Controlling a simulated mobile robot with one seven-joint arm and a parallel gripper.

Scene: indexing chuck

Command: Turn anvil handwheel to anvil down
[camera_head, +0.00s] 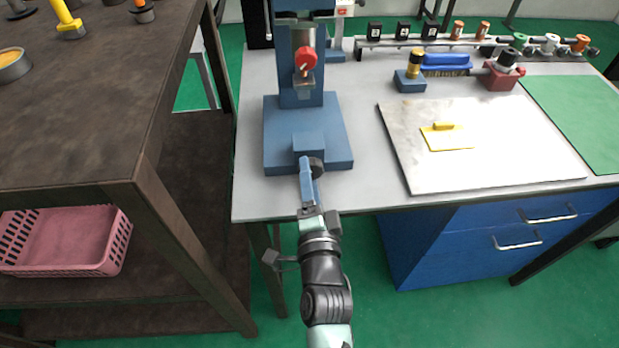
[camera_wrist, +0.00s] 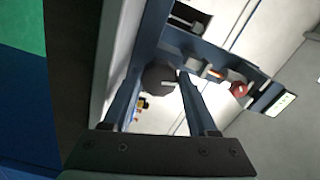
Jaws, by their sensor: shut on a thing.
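The anvil handwheel is a small dark round wheel (camera_head: 317,168) at the front of the blue press's base (camera_head: 335,138). In the wrist view the dark wheel (camera_wrist: 158,75) lies between the tips of my two blue fingers. My gripper (camera_head: 308,168) reaches in from the front and is shut on the wheel; it also shows in the wrist view (camera_wrist: 161,82). The fingers hide part of the wheel in the head view. A blue block (camera_head: 309,142) stands on the base just behind the wheel. The press column carries a red knob (camera_head: 306,59).
A white board (camera_head: 480,168) with a yellow plate (camera_head: 450,144) lies right of the press. Behind it are a blue brush (camera_head: 446,64) and a red block (camera_head: 500,78). A dark shelf unit (camera_head: 100,120) with a pink basket (camera_head: 70,240) stands close on the left.

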